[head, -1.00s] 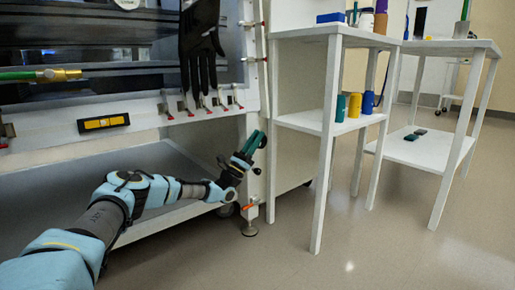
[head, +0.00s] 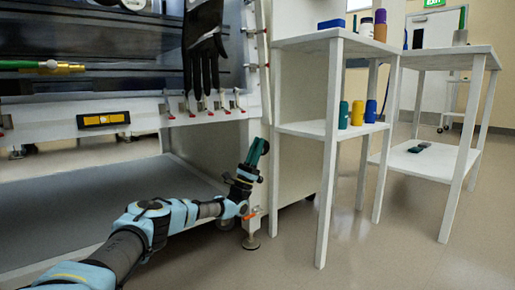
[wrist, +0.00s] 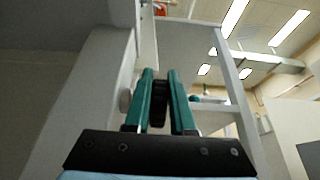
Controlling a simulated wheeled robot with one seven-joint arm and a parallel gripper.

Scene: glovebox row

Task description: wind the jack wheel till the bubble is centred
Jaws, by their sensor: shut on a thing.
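My gripper (head: 257,152) with green fingers points upward beside the white corner post of the glovebox, above its levelling foot (head: 251,242). In the wrist view my gripper (wrist: 158,78) has its fingers on either side of a dark part (wrist: 158,108), which looks like the jack wheel seen edge-on; the fingers hide much of it. In the head view I cannot make out the wheel. A yellow spirit level (head: 103,119) in a black frame is fixed to the glovebox front, at left. Its bubble is too small to read.
An orange lever (head: 251,215) sits low on the corner post, close to my wrist. A white shelf stand (head: 330,40) with bottles is just to the right, and a second stand (head: 430,165) beyond. A black glove (head: 205,50) hangs above. Floor in front is clear.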

